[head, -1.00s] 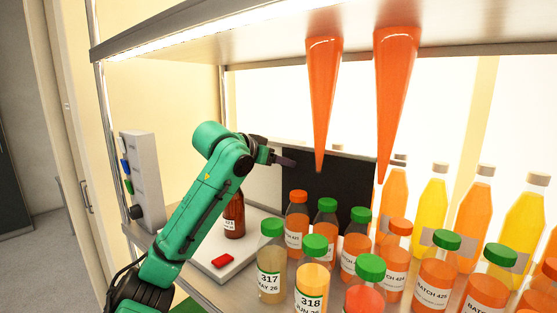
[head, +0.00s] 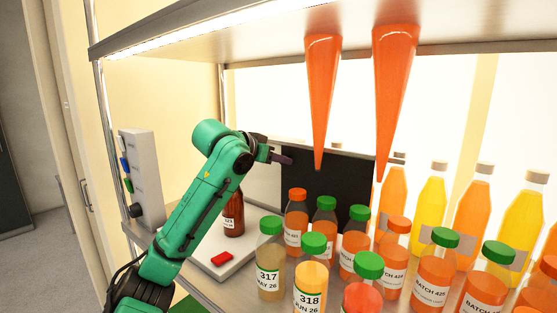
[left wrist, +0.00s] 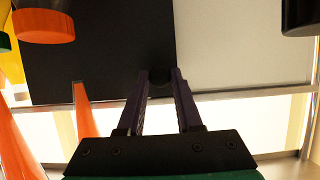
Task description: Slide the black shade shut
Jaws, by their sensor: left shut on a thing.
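The black shade (head: 330,191) is a dark flat panel behind the bottles, below the two orange cones. It also fills the upper left of the left wrist view (left wrist: 95,50). A pale panel (left wrist: 240,55) lies beside it there. My left gripper (head: 284,160) is at the shade's left edge in the head view. In the left wrist view its fingers (left wrist: 160,78) are closed around a small dark knob (left wrist: 160,75) at the shade's edge. My right gripper is not in view.
Several capped bottles stand close in front of the shade, such as one with an orange cap (head: 296,222). Two orange cones (head: 321,95) hang from the upper shelf. A brown bottle (head: 233,218) stands on a white plate (head: 240,256) beside my left arm.

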